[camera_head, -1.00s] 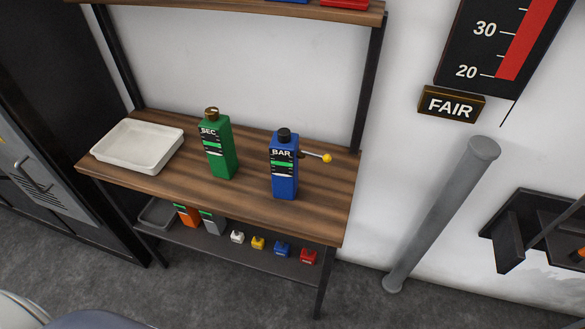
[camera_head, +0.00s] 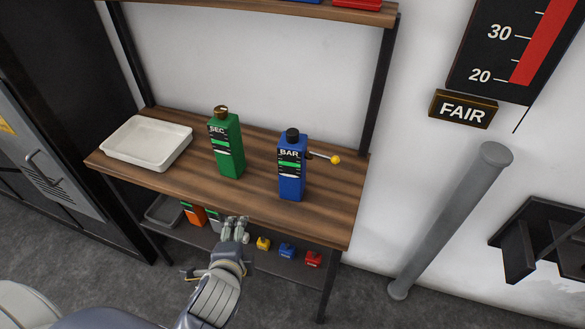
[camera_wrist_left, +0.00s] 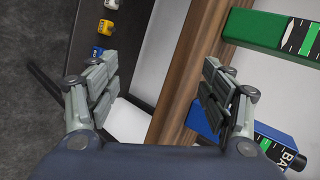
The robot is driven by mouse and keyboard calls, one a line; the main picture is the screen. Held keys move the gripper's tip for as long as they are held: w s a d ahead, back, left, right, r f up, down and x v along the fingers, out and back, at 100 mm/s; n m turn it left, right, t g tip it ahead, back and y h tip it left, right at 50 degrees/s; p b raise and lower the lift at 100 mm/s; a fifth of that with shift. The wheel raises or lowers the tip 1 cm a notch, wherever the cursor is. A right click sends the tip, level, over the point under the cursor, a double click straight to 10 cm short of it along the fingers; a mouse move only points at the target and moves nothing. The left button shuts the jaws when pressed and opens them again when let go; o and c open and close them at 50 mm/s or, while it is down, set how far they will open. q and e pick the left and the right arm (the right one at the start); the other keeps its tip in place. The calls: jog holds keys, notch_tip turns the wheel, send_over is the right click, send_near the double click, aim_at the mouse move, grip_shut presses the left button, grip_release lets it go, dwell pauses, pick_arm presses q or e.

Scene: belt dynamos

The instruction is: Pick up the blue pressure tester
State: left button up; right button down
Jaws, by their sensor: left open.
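The blue pressure tester (camera_head: 291,175) stands upright on the wooden tabletop. It has a black cap, a label reading BAR and a side lever with a yellow ball on its right. In the left wrist view the tester (camera_wrist_left: 280,140) shows at the lower right, partly hidden behind a finger. My left gripper (camera_head: 236,228) is empty, in front of the table's front edge, below and left of the tester and apart from it. In the left wrist view the gripper (camera_wrist_left: 155,92) has its fingers spread wide. My right gripper is not in view.
A green SEC device (camera_head: 226,146) stands left of the tester, and it also shows in the left wrist view (camera_wrist_left: 262,32). A white tray (camera_head: 147,157) lies on the table's left. The lower shelf holds an orange device (camera_head: 194,215) and several small colored blocks.

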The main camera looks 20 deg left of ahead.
pick_arm(q)
jog(key=w+d+r+m+t, duration=0.1)
jog(key=w+r+m+t, duration=0.35)
jog(key=r+m, duration=0.35)
jog(key=m+t+h, duration=0.2)
jog(key=m+t, duration=0.2)
jog(key=m, duration=0.9)
send_near(290, 168)
jog(key=w, duration=0.5)
jog(key=w+p, duration=0.1)
jog(key=shift+w+a+r, duration=0.3)
jog(key=shift+a+r, duration=0.05)
jog(key=shift+r, duration=0.05)
jog(key=shift+w+a+f+p, duration=0.15)
jog(key=shift+w+p, duration=0.1)
jog(key=shift+w, duration=1.35)
jog(key=shift+w+f+p, duration=0.15)
jog(key=shift+w+p, duration=0.1)
jog(key=shift+w, duration=1.4)
jog(key=shift+s, duration=0.1)
grip_shut()
jog(key=shift+r, duration=0.15)
